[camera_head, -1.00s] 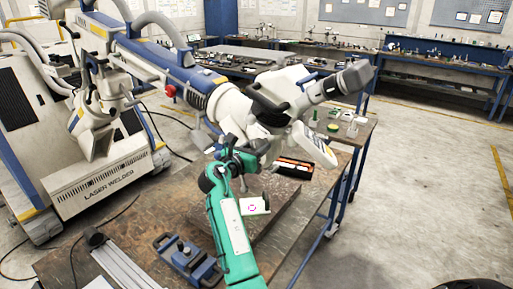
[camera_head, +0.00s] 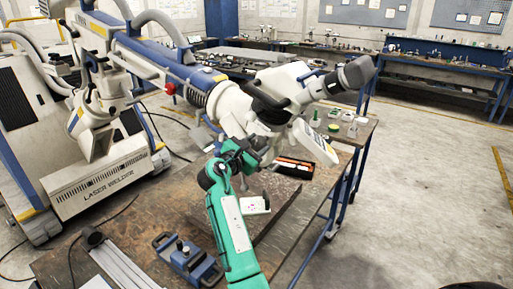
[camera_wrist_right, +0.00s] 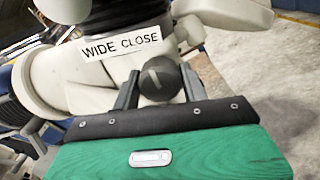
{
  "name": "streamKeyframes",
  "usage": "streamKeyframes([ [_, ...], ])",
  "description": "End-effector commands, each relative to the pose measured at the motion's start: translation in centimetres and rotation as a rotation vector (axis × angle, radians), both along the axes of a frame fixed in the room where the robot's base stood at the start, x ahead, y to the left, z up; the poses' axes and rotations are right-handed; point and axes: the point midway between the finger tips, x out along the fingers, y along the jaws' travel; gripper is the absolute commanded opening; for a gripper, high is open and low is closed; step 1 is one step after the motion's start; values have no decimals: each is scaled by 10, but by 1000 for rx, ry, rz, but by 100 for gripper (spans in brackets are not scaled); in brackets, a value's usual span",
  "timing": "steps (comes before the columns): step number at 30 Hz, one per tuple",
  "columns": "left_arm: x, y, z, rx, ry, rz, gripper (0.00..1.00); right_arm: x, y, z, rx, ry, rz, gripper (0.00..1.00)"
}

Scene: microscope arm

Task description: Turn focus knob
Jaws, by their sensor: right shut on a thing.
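The pale grey microscope head (camera_head: 275,85) hangs from its jointed arm (camera_head: 160,65) above the wooden table, with its grey eyepiece end to the right. My right gripper (camera_head: 257,148) reaches up from below, against the head's underside. In the right wrist view, the dark round focus knob (camera_wrist_right: 160,80) with a light mark on its face sits between the two dark fingers of the right gripper (camera_wrist_right: 160,88). The fingers are shut on it from both sides. My left gripper is not in view.
The wooden table (camera_head: 130,245) holds a blue clamp-like device (camera_head: 187,262) at the front. An orange-and-black case (camera_head: 294,167) lies behind my right arm. Small bottles and containers stand on the bench at right. The floor further right is clear.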

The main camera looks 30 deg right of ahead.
Motion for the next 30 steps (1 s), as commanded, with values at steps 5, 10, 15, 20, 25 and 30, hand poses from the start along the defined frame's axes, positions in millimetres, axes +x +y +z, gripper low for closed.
streamKeyframes([
  [5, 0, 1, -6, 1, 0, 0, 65, 0, 0, -1, 30, -73, 0, 21],
  [10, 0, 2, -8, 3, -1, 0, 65, 0, 0, -1, 46, -112, 0, 21],
  [15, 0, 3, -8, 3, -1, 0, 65, 0, 0, 0, 52, -124, 0, 21],
  [20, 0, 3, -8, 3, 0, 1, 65, 0, 0, 0, 53, -125, 0, 21],
  [25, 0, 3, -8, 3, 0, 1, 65, 0, 0, 0, 52, -124, 0, 49],
  [30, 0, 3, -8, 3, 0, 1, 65, 0, 0, 0, 52, -124, 0, 65],
])
